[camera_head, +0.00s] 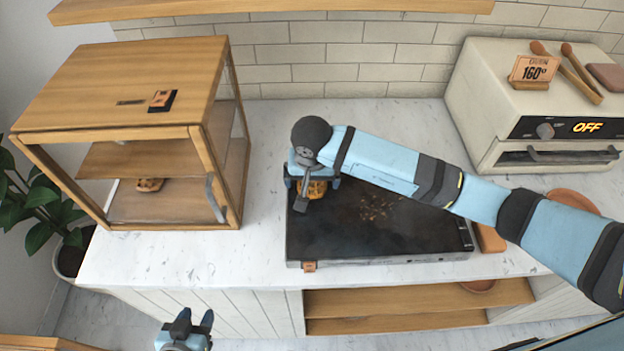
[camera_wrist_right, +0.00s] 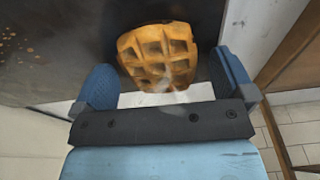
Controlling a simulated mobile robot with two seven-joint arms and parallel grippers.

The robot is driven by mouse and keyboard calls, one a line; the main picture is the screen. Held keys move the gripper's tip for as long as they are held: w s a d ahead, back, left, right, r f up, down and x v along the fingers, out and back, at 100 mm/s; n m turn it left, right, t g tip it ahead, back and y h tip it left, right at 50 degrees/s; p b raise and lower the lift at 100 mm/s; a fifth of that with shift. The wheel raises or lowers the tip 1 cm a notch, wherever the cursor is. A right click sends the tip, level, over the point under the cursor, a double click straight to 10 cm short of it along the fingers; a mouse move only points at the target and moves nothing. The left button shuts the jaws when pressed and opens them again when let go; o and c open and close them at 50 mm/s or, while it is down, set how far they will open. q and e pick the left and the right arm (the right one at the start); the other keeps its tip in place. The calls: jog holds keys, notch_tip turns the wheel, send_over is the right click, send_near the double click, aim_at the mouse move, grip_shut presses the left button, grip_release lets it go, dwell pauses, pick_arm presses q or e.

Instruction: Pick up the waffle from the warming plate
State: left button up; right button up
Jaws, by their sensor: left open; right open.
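The waffle (camera_wrist_right: 160,55) is golden brown with a square grid and lies on the dark warming plate (camera_head: 385,232). In the head view the waffle (camera_head: 317,189) shows near the plate's left edge, partly hidden by my right gripper (camera_head: 306,187). In the right wrist view my right gripper (camera_wrist_right: 160,85) is open, with a blue finger on either side of the waffle's near part. I cannot tell whether the fingers touch it. My left gripper (camera_head: 190,322) is open and empty at the bottom of the head view, in front of the counter.
A wooden display case (camera_head: 130,95) with a pastry (camera_head: 150,184) inside stands left of the plate. A cream oven (camera_head: 540,100) stands at the back right. White counter (camera_head: 262,150) is clear between case and plate. A shelf (camera_head: 410,300) is below.

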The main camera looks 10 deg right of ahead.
jog(key=c, duration=1)
jog(key=shift+r, duration=0.1)
